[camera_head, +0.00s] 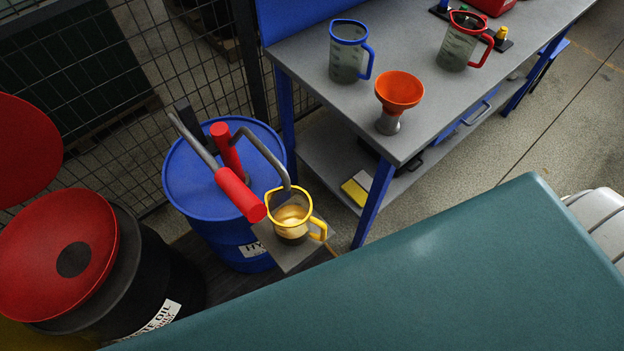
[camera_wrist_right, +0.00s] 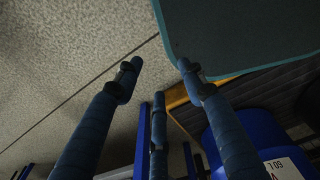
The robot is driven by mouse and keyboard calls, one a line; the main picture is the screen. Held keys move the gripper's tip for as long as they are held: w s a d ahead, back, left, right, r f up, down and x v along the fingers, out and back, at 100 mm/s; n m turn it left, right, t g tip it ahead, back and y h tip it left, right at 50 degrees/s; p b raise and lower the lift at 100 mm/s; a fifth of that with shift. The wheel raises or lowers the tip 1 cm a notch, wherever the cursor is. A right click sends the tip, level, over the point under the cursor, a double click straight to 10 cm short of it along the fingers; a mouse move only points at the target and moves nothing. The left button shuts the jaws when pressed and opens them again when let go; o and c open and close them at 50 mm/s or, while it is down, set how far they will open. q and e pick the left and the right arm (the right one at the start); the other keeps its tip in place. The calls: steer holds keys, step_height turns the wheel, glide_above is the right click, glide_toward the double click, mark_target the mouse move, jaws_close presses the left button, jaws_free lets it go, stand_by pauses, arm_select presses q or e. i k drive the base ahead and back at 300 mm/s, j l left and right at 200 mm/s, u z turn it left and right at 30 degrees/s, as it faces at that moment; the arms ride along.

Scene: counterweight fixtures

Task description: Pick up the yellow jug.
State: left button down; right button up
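The yellow jug (camera_head: 290,216) is a clear measuring jug with a yellow rim and handle and amber contents. It stands upright on a small grey plate (camera_head: 284,252) in front of the blue drum (camera_head: 182,185), its handle toward the right. The bent grey pump spout (camera_head: 268,152) comes down to the jug's rim. My right gripper (camera_wrist_right: 160,68) shows in the right wrist view with its dark blue fingers spread and nothing between them. The jug does not show in that view. My left gripper is not in view.
A red pump handle (camera_head: 240,195) juts close to the jug's left side. A grey workbench (camera_head: 430,108) behind holds a blue-rimmed jug (camera_head: 347,62), an orange funnel (camera_head: 399,90) and a red-rimmed jug (camera_head: 458,47). A dark waste-oil drum (camera_head: 155,275) with a red funnel stands at left.

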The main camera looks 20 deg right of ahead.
mark_target(290, 213)
steer(key=z, duration=0.45)
steer(key=u, duration=1.85)
steer(key=l+z, duration=0.1)
steer(key=z, duration=1.75)
steer(key=k+j+z, duration=0.1)
steer(key=k+j, duration=0.3)
steer(key=k+j+z, duration=0.15)
steer(key=k+j, duration=0.2)
steer(key=k, duration=0.3)
